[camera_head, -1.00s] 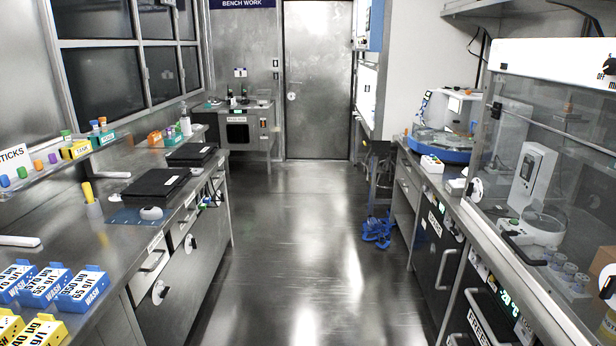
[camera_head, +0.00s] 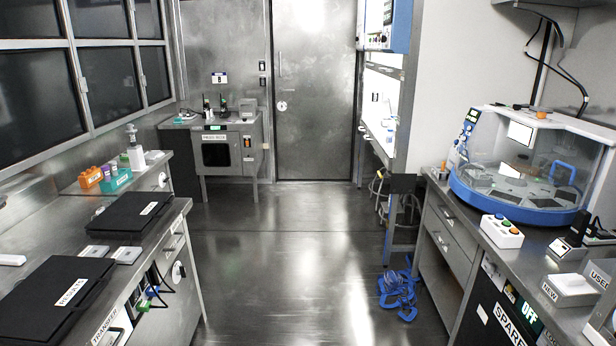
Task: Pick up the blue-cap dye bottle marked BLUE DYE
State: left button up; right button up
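I cannot make out a blue-cap bottle marked BLUE DYE in the head view. An orange rack (camera_head: 90,177) and a teal rack (camera_head: 116,178) stand on the left bench's shelf, too small to read. A white pump bottle (camera_head: 135,150) stands just behind them. Neither of my grippers shows in this view, so their state is hidden.
The left bench bears two black laptop-like cases (camera_head: 128,213). The right bench bears a blue-based machine with a clear cover (camera_head: 530,165) and a button box (camera_head: 502,231). Blue objects (camera_head: 398,292) lie on the floor at right. The middle aisle (camera_head: 285,270) is clear.

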aim_at(389, 139)
jog(key=i, duration=1.15)
jog(key=i+z, duration=0.1)
jog(key=i, duration=1.05)
jog(key=i+j, duration=0.2)
jog(key=i, duration=0.9)
jog(key=i+j, duration=0.1)
jog(key=i, duration=1.05)
jog(key=i+j+z, duration=0.1)
jog(key=i+z, duration=0.3)
jog(key=i+j+z, duration=0.15)
jog(key=i+z, duration=0.3)
jog(key=i+j+z, duration=0.2)
jog(key=z, duration=0.2)
jog(key=i+j+z, duration=0.25)
jog(key=j+z, duration=0.2)
jog(key=i+j+z, duration=0.2)
jog(key=j+z, duration=0.2)
jog(key=j, duration=0.05)
